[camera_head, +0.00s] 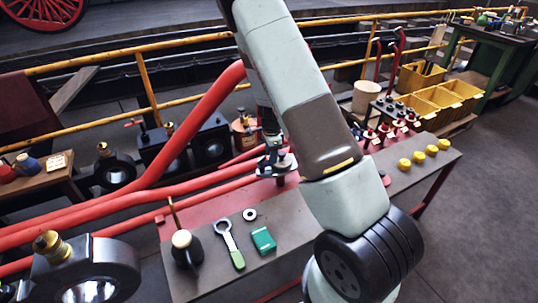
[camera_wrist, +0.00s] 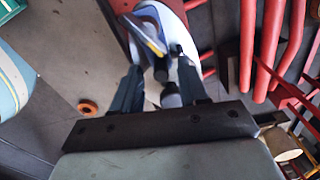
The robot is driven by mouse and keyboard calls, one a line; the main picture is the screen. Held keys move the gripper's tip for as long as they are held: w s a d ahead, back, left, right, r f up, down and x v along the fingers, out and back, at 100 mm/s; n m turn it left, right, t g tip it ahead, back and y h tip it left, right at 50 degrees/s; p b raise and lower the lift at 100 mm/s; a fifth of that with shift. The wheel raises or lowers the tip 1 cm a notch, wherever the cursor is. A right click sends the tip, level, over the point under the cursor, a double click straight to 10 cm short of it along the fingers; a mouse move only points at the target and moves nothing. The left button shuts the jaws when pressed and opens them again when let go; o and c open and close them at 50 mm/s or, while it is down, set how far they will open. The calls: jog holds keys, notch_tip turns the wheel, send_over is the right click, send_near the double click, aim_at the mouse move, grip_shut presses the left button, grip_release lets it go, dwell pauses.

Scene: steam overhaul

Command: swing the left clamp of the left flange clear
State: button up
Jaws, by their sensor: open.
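My gripper (camera_head: 268,142) points down over the bench, behind my arm in the head view. Below it is a small round metal flange (camera_head: 284,162) with dark clamp parts, partly hidden by my arm. In the wrist view the pale blue-white flange (camera_wrist: 174,22) lies at the top. A dark clamp handle (camera_wrist: 161,70) with a rounded end shows between my two fingers, which stand apart on either side of it. Whether either finger touches it I cannot tell. A flat grey bar with a yellowish edge (camera_wrist: 146,36) crosses the flange's left side.
Thick red pipes (camera_head: 190,130) run along the left. Yellow caps (camera_head: 418,157) and several red-and-black fittings (camera_head: 384,130) stand to the right.

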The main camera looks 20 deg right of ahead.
grip_shut()
jog(key=shift+a, duration=0.5)
jog(key=shift+d, duration=0.5)
